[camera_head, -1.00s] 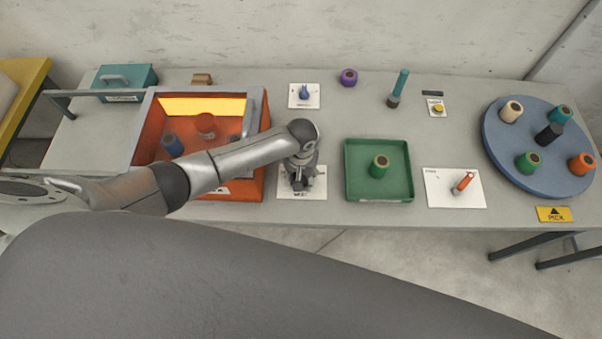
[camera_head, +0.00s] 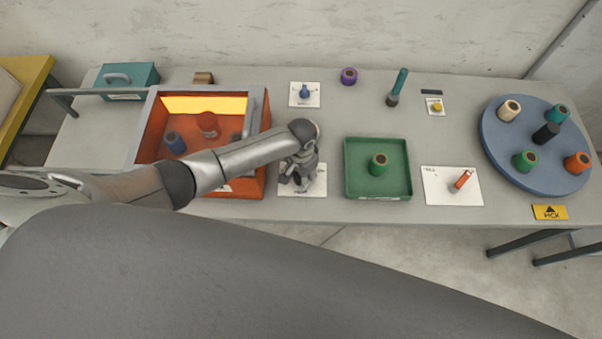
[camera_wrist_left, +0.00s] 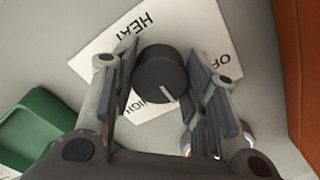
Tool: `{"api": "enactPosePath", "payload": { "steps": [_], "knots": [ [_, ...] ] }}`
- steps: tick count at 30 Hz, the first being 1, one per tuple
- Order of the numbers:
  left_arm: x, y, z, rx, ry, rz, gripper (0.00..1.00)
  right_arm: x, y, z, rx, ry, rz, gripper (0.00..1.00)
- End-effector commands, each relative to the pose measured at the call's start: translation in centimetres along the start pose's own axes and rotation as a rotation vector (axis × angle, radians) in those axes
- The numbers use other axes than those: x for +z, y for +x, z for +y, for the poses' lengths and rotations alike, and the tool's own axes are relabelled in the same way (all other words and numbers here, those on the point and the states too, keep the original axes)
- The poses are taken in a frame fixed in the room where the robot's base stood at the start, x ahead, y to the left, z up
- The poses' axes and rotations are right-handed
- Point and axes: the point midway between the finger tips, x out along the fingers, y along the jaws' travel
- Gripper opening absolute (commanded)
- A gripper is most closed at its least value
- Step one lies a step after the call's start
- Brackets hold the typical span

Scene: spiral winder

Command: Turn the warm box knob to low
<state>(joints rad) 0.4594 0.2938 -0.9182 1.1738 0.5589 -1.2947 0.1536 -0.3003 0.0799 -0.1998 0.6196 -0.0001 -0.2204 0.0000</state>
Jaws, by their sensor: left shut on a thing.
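The dark round warm box knob (camera_wrist_left: 160,75) sits on a white plate (camera_wrist_left: 100,62) marked HEAT, HIGH and OFF. Its white pointer line lies just beside the word HIGH, on the side toward the right finger. Any mark behind that finger is hidden. My left gripper (camera_wrist_left: 165,78) is shut on the knob, one finger on each side. In the head view my left gripper (camera_head: 299,181) is over the white plate (camera_head: 318,187) and hides the knob. The orange warm box (camera_head: 247,187) with a glowing back panel stands left of it. My right gripper is not in view.
A green tray (camera_head: 350,188) holding a green spool stands close right of the plate. Behind the plate is another small plate (camera_head: 313,100) with a blue knob. Farther right are a card with an orange-handled lever (camera_head: 462,180) and a blue turntable (camera_head: 505,172) with several spools.

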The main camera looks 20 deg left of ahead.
Motion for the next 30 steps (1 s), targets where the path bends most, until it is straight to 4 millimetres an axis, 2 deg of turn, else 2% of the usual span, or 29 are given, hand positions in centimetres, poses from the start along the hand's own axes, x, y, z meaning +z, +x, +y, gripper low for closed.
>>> {"api": "enactPosePath", "payload": {
  "steps": [9, 10, 15, 25, 30],
  "knots": [
    [-0.1, 0.0, 0.0, 0.0, 0.0, 0.003, 0.17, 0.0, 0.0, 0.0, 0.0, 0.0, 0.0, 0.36],
    [-0.1, 0.0, 0.0, 0.0, 0.0, 0.003, 0.44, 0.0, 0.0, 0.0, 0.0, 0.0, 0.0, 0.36],
    [-0.1, 0.0, 0.0, 0.0, 0.0, 0.002, 0.63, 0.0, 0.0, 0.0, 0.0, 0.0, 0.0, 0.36],
    [-0.1, -0.1, 0.0, 0.0, 0.0, 0.002, 0.63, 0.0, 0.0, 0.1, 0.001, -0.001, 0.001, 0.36],
    [-0.1, -1.5, 0.0, 0.001, 0.0, 0.004, 0.63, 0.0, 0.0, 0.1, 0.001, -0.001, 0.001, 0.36]
  ]
}}
